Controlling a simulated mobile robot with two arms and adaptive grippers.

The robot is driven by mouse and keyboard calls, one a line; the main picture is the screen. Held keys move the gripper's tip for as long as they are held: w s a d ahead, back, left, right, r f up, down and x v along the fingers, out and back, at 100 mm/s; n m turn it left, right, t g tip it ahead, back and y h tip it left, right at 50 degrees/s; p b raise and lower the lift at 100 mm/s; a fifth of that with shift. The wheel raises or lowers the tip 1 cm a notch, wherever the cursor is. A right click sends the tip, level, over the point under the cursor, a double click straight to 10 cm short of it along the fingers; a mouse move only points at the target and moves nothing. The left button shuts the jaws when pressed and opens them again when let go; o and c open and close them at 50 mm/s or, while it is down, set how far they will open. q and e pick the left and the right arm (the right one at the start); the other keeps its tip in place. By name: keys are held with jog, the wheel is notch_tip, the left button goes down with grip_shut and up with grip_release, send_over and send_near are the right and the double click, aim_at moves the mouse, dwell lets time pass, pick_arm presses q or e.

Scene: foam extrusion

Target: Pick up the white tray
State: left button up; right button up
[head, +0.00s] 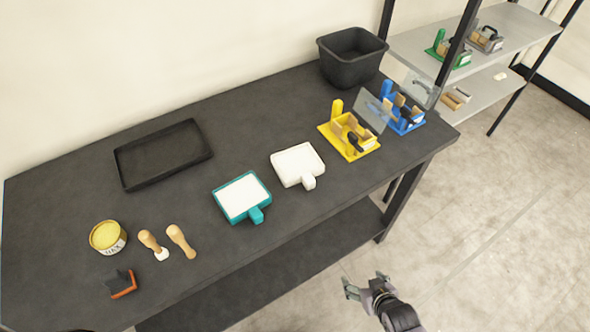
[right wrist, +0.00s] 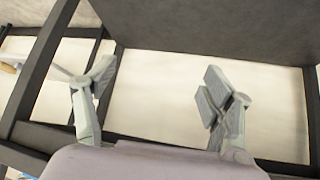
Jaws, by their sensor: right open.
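The white tray (head: 297,163) is a small square block with a short handle at its front. It lies on the dark table between a teal tray with a white top (head: 242,197) and a yellow fixture. My right gripper (head: 366,284) is open and empty in front of the table, over the floor, below and to the right of the white tray. In the right wrist view, its two fingers (right wrist: 165,95) stand apart with nothing between them. The white tray does not show in that view. My left gripper is not in view.
A yellow fixture (head: 349,135) and a blue fixture (head: 403,109) stand right of the tray. A black bin (head: 351,67) is behind. A black shallow tray (head: 163,154), wax tin (head: 108,238), wooden-handled tools (head: 181,241) and orange-black tool (head: 122,284) lie left. The table's front edge is near the gripper.

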jog(key=o, duration=0.4)
jog(key=w+a+r+t+y, duration=0.1)
jog(key=w+a+r, duration=0.1)
jog(key=r, duration=0.7)
jog(key=w+a+r+n+t+y, duration=0.1)
jog(key=w+a+r+t, duration=0.1)
jog(key=r, duration=0.7)
jog(key=shift+w+a+y+b, duration=0.35)
jog(key=shift+w+a, duration=0.15)
jog(key=shift+a, duration=0.5)
jog(key=shift+o, duration=0.5)
jog(key=s+a+r+n+t+y, duration=0.1)
jog(key=a+r, duration=0.2)
jog(key=r, duration=0.8)
jog(key=shift+s+a, duration=0.15)
jog(key=p, duration=0.2)
send_near(310, 180)
jog(key=shift+y, duration=0.25)
jog(key=x, duration=0.5)
jog(key=shift+f, duration=0.1)
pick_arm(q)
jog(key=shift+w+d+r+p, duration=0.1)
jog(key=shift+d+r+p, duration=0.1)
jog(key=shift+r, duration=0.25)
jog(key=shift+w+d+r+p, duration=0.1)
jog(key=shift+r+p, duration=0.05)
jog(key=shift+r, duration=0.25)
pick_arm(e)
jog(key=shift+x, duration=2.5)
